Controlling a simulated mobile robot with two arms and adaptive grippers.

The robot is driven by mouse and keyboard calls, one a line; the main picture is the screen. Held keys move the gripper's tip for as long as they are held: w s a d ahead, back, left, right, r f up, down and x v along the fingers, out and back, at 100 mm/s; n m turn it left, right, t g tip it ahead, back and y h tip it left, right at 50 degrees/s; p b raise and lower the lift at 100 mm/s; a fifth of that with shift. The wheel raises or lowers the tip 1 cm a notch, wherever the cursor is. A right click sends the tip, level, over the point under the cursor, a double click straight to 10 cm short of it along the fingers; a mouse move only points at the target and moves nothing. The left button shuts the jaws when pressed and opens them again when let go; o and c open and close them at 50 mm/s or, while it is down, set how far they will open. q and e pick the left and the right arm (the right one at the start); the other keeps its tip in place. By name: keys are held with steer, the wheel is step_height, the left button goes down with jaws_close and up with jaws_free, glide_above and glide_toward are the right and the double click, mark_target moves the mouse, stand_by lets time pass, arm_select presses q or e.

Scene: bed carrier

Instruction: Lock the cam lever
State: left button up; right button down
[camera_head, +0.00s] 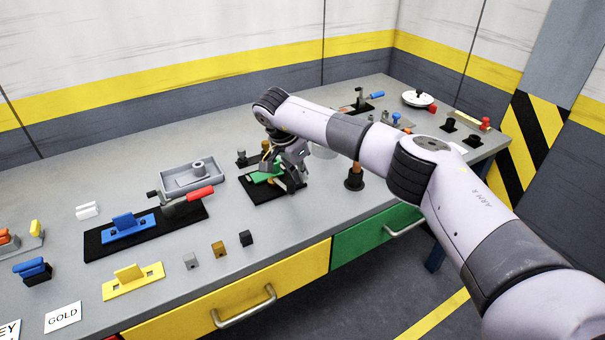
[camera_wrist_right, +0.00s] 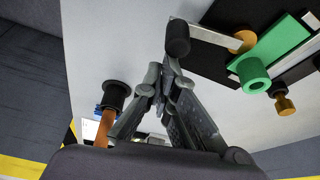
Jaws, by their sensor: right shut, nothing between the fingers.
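A green block (camera_head: 266,172) sits in a fixture on a black mat (camera_head: 262,196) in the middle of the bench. The right wrist view shows the green block (camera_wrist_right: 276,52) with a green cylinder, a gold round pivot (camera_wrist_right: 242,41) and a silver lever bar (camera_wrist_right: 212,35). The bar ends in a black knob (camera_wrist_right: 178,38). My right gripper (camera_head: 293,183) is low at the right side of this fixture. In the right wrist view, its fingers (camera_wrist_right: 161,86) are shut and empty, close to the black knob; I cannot tell whether they touch it. My left gripper is not in view.
An orange post with a black base (camera_head: 354,178) stands right of the fixture. A grey tray (camera_head: 190,178) and a red-handled clamp (camera_head: 190,197) lie to the left. Small blocks (camera_head: 218,249) stand near the front edge, above the yellow drawer (camera_head: 270,285).

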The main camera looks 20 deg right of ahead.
steer(key=shift+s+a, duration=0.35)
steer(key=shift+a, duration=0.25)
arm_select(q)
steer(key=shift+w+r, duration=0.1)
arm_select(e)
steer(key=shift+s+a+f, duration=0.1)
steer(key=shift+s+a, duration=0.05)
